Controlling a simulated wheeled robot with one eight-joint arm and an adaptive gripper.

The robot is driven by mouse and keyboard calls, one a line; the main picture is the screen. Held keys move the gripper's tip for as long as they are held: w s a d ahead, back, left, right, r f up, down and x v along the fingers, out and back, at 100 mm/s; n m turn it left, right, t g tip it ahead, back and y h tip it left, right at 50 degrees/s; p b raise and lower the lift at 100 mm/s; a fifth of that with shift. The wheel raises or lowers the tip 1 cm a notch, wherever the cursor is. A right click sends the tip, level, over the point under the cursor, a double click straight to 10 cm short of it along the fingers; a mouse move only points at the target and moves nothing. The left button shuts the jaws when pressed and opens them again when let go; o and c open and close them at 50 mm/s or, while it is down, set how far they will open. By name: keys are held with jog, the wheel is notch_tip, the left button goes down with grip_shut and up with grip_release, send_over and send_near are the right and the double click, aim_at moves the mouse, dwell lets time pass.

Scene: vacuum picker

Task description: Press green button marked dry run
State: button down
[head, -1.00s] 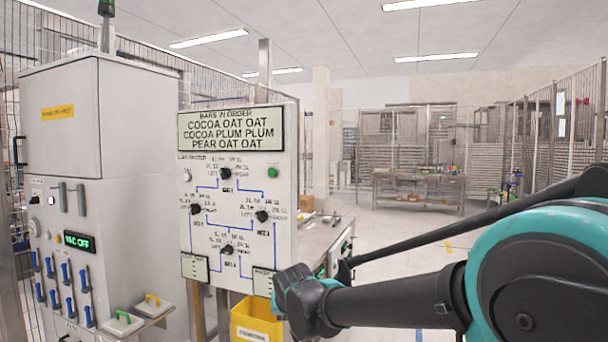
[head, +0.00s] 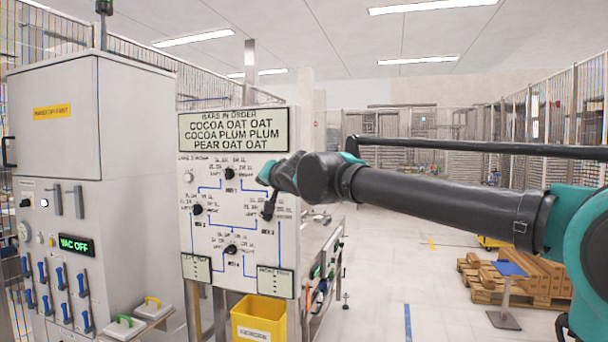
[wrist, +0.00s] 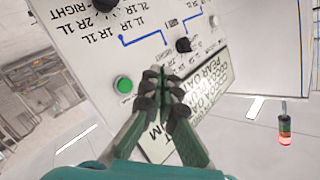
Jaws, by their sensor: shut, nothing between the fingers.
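In the head view my gripper (head: 268,192) and wrist are at the right part of the panel (head: 205,238) and hide the green button there. A label for the button is not readable.
Black knobs (head: 230,174) and blue lines cover the panel, with a "bars in order" sign (head: 232,131) above. A grey cabinet (head: 135,190) with a "VAC OFF" display (head: 76,245) stands left. A yellow bin (head: 259,320) sits below the panel.

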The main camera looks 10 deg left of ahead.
jog(key=shift+s+a+r, duration=0.1)
jog(key=shift+s+r, duration=0.05)
jog(key=shift+r, duration=0.5)
jog(key=w, duration=0.8)
jog(key=shift+w+d, duration=0.4)
jog(key=shift+w, duration=0.1)
dwell(1.1)
jog(key=shift+w, duration=0.3)
jog(key=shift+w+d, duration=0.1)
jog(key=shift+w, duration=0.25)
dwell(0.6)
jog(key=shift+s, duration=0.8)
